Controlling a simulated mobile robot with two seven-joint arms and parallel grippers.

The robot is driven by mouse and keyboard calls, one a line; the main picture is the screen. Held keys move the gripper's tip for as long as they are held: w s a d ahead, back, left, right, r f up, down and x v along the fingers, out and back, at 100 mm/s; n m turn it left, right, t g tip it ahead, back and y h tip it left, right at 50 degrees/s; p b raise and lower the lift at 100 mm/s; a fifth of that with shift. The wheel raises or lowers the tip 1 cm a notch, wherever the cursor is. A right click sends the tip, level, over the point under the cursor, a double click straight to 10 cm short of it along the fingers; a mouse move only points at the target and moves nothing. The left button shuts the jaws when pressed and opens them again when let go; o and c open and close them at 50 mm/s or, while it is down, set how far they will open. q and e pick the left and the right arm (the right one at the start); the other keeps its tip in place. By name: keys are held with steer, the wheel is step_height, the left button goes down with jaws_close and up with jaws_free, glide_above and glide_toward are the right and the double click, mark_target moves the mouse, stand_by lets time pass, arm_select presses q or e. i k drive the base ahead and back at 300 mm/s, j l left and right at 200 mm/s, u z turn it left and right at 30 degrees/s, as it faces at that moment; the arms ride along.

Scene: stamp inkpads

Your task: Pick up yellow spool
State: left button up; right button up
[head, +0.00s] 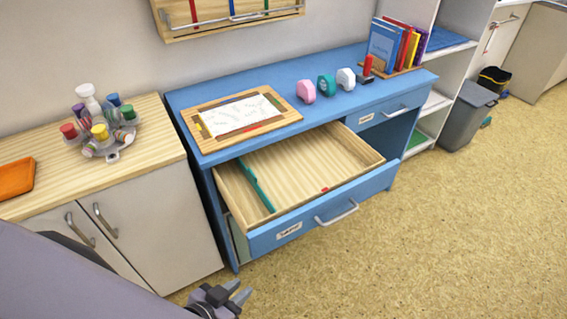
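The yellow spool (100,132) stands on a grey spool holder (113,157) on the wooden top of the left cabinet. Red, blue, green and white spools sit around it on the same holder. My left gripper (240,292) is low at the bottom of the head view, in front of the cabinet and well away from the spool. Its two fingers show apart with nothing between them. My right gripper is not in view.
An orange tray (15,178) lies left of the holder on the cabinet top (62,187). A blue desk (190,98) stands to the right with its drawer (322,209) pulled out. The floor in front is clear.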

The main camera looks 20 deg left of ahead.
mark_target(100, 131)
steer(key=u, duration=1.85)
steer(key=i+j, duration=0.2)
steer(key=j, duration=0.15)
steer(key=i+j, duration=0.2)
steer(key=j, duration=0.15)
steer(key=i+j, duration=0.2)
steer(key=j, duration=0.15)
steer(key=i+j+z, duration=0.1)
steer(key=z, duration=0.3)
steer(key=j+z, duration=0.25)
steer(key=z, duration=0.2)
